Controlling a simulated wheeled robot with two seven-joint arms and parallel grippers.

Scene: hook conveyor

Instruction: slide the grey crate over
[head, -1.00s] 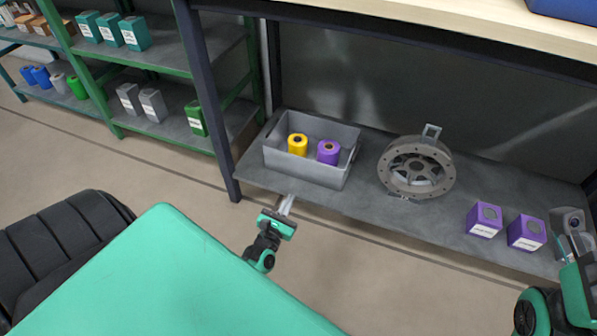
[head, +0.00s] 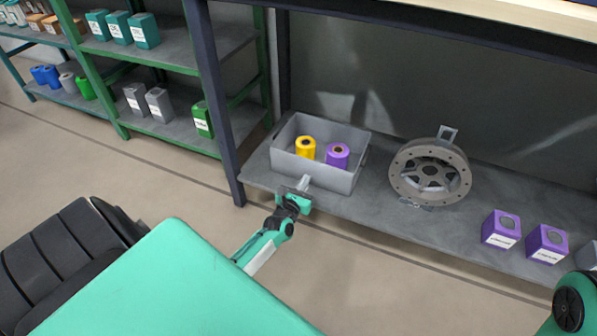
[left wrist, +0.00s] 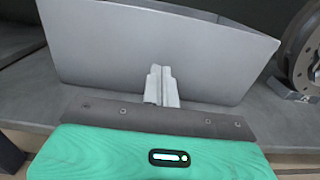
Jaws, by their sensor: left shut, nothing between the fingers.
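The grey crate (head: 327,177) stands on the low grey shelf and holds a yellow spool (head: 305,147) and a purple spool (head: 337,155). My left gripper (head: 304,183) is shut and empty, with its fingertips at the crate's front wall. In the left wrist view the shut fingers (left wrist: 160,84) point at the front wall of the crate (left wrist: 150,45) and seem to touch it, or nearly so. The right gripper is out of view; only a piece of my right arm shows at the lower right.
On the same shelf (head: 385,212), a grey flanged wheel (head: 430,172) stands right of the crate, with a small gap between. Two purple boxes (head: 501,229) (head: 546,243) stand further right. A dark table leg (head: 215,110) rises left of the crate. Green shelving (head: 175,130) stands behind left.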

